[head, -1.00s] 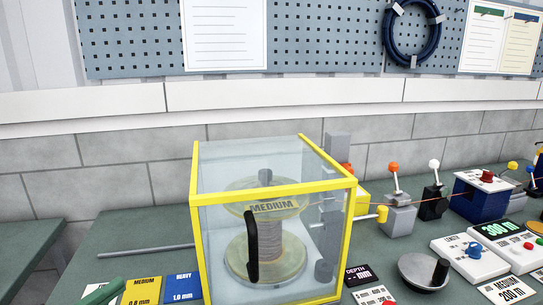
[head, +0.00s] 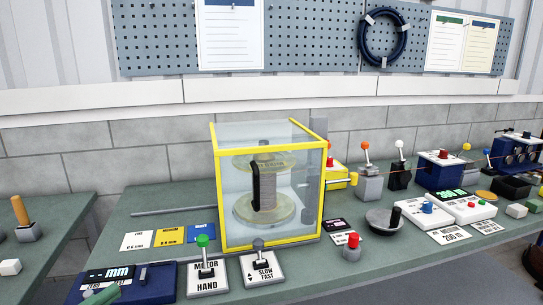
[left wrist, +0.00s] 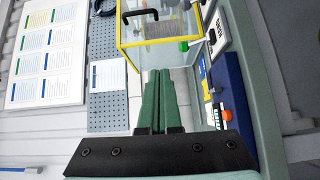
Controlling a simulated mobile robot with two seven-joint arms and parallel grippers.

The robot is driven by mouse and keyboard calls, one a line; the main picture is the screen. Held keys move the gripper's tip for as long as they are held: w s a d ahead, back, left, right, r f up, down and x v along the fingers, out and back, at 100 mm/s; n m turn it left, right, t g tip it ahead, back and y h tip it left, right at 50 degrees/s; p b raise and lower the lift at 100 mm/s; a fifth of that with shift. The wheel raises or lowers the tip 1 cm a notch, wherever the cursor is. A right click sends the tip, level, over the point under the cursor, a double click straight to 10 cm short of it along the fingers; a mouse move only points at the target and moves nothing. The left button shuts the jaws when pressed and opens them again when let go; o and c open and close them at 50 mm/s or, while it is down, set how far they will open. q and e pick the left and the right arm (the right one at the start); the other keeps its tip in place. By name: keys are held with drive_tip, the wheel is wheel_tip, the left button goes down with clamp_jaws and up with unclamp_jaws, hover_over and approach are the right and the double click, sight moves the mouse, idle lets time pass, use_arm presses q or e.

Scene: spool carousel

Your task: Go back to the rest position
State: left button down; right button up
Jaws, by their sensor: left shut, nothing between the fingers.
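My left gripper (left wrist: 159,76) is shut and empty in the left wrist view, its two green fingers side by side. In the head view only a green part of it (head: 103,295) shows at the bottom left edge, in front of the dark blue mm gauge box. The yellow-framed clear guard box (head: 217,190) stands on the bench with a spool (head: 265,192) inside. In the left wrist view the guard box (left wrist: 152,45) is beyond the fingertips; I cannot tell the gap. My right gripper is not in view.
The green bench (head: 150,200) carries a green-knobbed motor/hand lever (head: 205,268), a slow/fast lever (head: 262,262), a red button (head: 352,246) and a crank disc (head: 385,221). Several boxes and levers stand to the right. Another bench (head: 50,215) is at the left.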

use_arm(q)
wheel_tip(320, 180, down, 18)
drive_tip(key=s+f+m+g+y+p, duration=0.1)
drive_tip(key=s+m+g+y, duration=0.15)
drive_tip(key=m+y, duration=0.2)
drive_tip(key=s+d+f+m+g+y+p, duration=0.2)
drive_tip(key=s+d+f+m, duration=0.7)
drive_tip(key=f, duration=0.5)
drive_tip(key=shift+s+d+f+g, duration=0.15)
drive_tip(key=shift+s+d+g, duration=0.7)
drive_tip(key=shift+s+d, duration=0.25)
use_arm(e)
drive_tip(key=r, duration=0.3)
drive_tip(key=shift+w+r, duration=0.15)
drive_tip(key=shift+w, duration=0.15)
use_arm(q)
drive_tip(key=shift+a, duration=0.1)
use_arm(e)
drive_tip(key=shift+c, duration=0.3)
